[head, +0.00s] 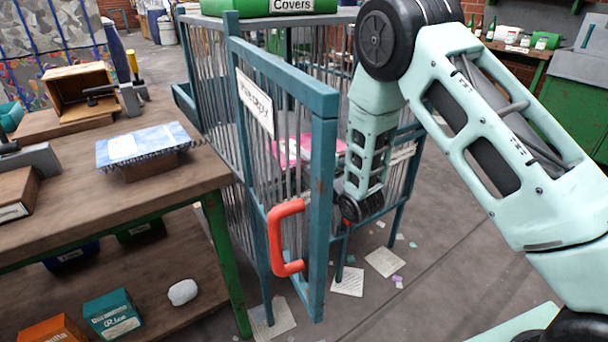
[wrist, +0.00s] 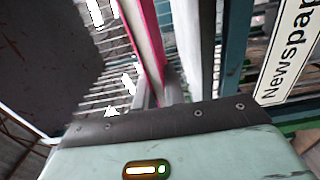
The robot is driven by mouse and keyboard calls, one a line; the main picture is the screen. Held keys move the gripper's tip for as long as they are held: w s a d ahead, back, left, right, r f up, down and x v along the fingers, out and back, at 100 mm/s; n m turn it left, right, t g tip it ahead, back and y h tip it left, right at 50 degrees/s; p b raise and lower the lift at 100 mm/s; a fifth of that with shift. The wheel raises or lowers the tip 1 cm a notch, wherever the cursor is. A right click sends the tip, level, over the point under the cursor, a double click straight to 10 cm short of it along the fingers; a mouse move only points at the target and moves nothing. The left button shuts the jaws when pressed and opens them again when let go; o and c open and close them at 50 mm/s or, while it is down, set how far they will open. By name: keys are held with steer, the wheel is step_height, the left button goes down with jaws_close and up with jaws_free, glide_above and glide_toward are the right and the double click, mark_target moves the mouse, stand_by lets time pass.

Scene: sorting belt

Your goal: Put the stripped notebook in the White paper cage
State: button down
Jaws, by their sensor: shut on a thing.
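The held notebook shows in the wrist view as a slab with a pink side and a pale edge (wrist: 150,45), standing up from my gripper (wrist: 158,95), which is shut on it. In the head view my arm reaches down behind the open barred door of a blue-green cage (head: 326,180), and the fingers are hidden. A pink patch (head: 292,150) shows through the bars near my wrist; I cannot tell how much of it is the held notebook. The door's sign (head: 254,102) is hard to read. I cannot make out a White paper label.
A sign reading "Newspap..." (wrist: 290,50) is close on the right in the wrist view. The door has a red handle (head: 284,238). A workbench (head: 180,190) with a blue spiral notebook (head: 148,143) stands left. Loose papers (head: 384,262) lie on the floor. Open floor extends at right.

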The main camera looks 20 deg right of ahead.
steer(key=shift+f, duration=2.15)
steer(key=shift+b, duration=0.3)
steer(key=shift+f, duration=0.2)
steer(key=c, duration=1.5)
jaws_free()
steer(key=shift+r, duration=0.15)
